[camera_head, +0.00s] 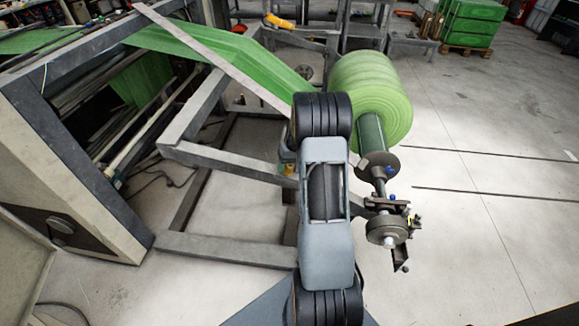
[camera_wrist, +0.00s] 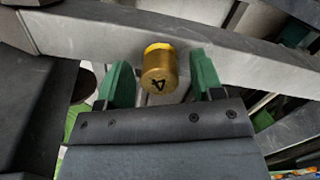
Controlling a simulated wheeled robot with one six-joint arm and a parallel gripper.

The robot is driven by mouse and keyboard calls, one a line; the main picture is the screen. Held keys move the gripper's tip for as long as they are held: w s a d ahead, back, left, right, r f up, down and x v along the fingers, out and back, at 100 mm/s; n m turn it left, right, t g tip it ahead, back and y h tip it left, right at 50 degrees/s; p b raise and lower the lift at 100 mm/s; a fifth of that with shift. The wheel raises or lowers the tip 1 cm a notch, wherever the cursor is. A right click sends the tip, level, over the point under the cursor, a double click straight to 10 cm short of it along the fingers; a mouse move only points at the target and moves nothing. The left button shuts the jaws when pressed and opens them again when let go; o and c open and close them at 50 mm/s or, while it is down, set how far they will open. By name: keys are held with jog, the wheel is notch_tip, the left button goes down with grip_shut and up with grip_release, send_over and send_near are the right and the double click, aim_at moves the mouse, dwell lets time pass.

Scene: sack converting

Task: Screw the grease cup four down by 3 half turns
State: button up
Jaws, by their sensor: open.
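The grease cup four (camera_wrist: 160,80) is a brass cylinder with a "4" on its end face and a yellow band at its far end. In the wrist view it stands out from a grey metal beam (camera_wrist: 90,32). My gripper (camera_wrist: 162,78) has two green fingers, open, one to the left and one to the right of the cup. Gaps show between the cup and both fingers. In the head view my arm covers the gripper, and a small yellow spot beside the arm may be a grease cup, too small to be sure.
In the head view a roll of green sack film (camera_head: 370,95) sits on a shaft to the right of my arm. A handwheel-like end fitting (camera_head: 386,229) hangs in front of it. Grey frame beams (camera_head: 225,248) lie to the left.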

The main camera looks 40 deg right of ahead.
jog(key=c, duration=0.9)
jog(key=shift+m, duration=0.3)
